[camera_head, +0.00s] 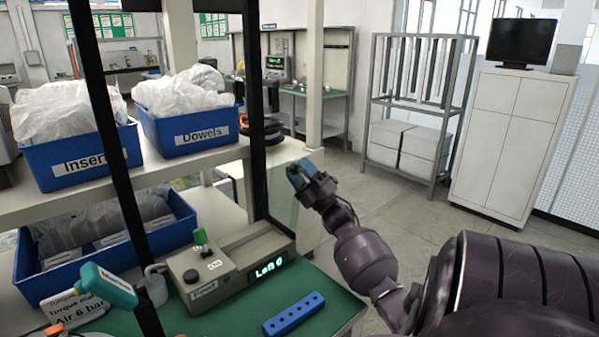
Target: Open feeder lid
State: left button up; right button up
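The feeder appears to be the grey box (203,274) on the green bench top, with a black knob, a small label on its front and a green-topped part standing on it. A lit green display (268,270) adjoins it on the right. I cannot clearly make out a separate lid. My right gripper (297,172) is raised to the upper right of the box, apart from it, near a black post. Its fingertips are small and dark, so whether it is open or shut does not show. My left gripper is not in view.
Two black posts, left (112,150) and middle (254,120), stand in front of the shelf. Blue bins of bagged parts (82,163) (187,134) sit on it. A teal-handled tool (107,288) and a blue holed block (294,314) are on the bench. Open floor lies right.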

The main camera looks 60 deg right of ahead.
jog(key=shift+o, duration=0.9)
jog(key=s, duration=1.3)
jog(key=shift+d+f, duration=0.4)
jog(key=shift+f, duration=0.05)
jog(key=shift+w, duration=0.1)
